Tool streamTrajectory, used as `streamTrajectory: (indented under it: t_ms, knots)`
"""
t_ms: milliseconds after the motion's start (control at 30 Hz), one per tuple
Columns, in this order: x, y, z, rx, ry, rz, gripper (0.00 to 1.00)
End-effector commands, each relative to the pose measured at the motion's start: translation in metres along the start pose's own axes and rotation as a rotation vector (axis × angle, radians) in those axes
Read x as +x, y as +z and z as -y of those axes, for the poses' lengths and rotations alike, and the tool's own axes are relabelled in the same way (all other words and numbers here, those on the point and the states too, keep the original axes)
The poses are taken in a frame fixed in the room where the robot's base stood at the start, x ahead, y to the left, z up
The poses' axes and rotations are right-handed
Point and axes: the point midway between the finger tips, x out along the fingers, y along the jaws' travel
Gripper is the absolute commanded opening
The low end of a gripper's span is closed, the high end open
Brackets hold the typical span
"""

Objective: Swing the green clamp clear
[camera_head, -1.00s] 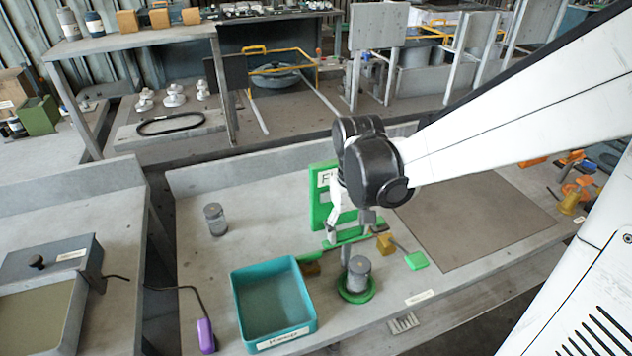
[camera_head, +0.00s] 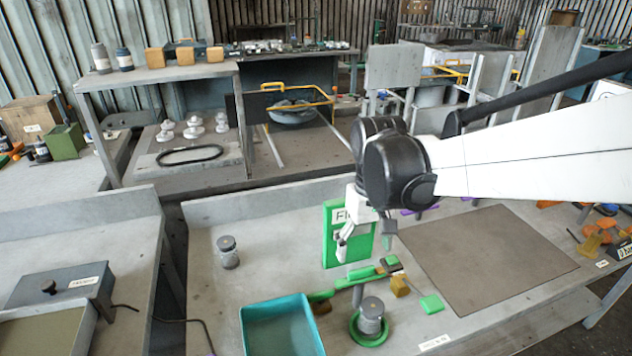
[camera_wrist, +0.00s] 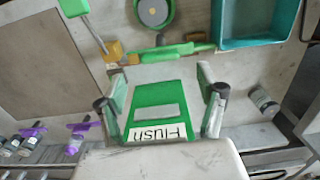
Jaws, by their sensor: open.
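A green clamp bar (camera_head: 350,281) lies across a short grey post on the bench. In the wrist view the bar (camera_wrist: 165,52) runs level above the green "Flush" plate (camera_wrist: 158,112). The plate stands upright behind the bar in the head view (camera_head: 340,250). A grey knurled cylinder sits in a green ring (camera_head: 369,336) in front of the bar. An orange block (camera_head: 400,286) and a green pad (camera_head: 431,303) lie to the right. My gripper (camera_head: 366,244) is open and empty above the bar, with its fingers (camera_wrist: 162,78) apart. No contact with the bar shows.
A teal bin (camera_head: 282,335) stands at the front left of the bar. A second grey cylinder (camera_head: 228,253) stands at the back left. A brown mat (camera_head: 487,258) covers the bench to the right.

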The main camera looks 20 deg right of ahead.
Motion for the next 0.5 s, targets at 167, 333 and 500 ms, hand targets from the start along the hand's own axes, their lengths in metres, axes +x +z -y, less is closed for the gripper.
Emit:
streamTrajectory:
  t_ms: [167,333,500]
  knots:
    - [-0.028,0.0,0.0,0.0,0.0,0.0,0.7]
    - [-0.044,0.0,0.0,0.0,0.0,0.0,0.7]
    - [-0.05,0.0,0.0,0.0,0.0,0.0,0.7]
